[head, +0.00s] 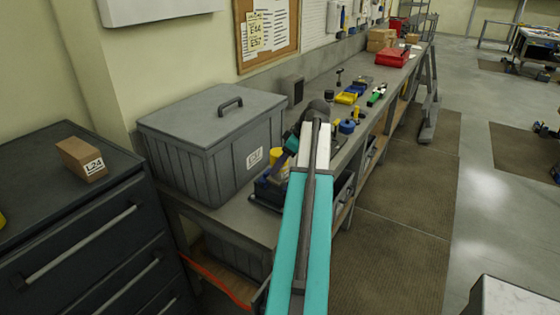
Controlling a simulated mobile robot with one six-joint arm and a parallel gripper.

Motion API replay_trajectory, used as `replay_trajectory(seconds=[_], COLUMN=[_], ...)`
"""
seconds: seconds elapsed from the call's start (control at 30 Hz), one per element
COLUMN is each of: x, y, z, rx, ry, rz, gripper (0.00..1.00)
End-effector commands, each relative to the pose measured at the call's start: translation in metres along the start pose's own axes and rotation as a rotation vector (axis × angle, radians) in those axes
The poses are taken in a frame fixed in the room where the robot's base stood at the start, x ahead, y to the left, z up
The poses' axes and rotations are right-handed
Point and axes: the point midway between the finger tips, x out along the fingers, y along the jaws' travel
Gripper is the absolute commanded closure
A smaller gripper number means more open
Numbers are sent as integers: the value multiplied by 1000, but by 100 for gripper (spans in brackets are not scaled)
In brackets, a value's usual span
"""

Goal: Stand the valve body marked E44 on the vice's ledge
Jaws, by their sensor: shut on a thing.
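My arm reaches forward over the workbench (250,217), and my gripper (280,163) points down at its far end, beside the grey lidded bin. It is small and dark here, partly covered by my own arm. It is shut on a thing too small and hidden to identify. Blue and yellow parts show close around it, above a dark blue tray (266,193).
The grey lidded bin (205,150) stands left of my gripper. A brown block marked L24 (80,158) lies on the dark drawer cabinet (30,178). Several tools and yellow and blue trays (347,98) lie farther along the bench. A red case (392,57) stands beyond.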

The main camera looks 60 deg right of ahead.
Motion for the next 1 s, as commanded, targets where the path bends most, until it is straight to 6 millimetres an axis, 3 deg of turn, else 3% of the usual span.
replay_trajectory(seconds=[1.0], x=[9], y=[1], z=[6], rx=[1], ry=[2], rz=[2], gripper=[95])
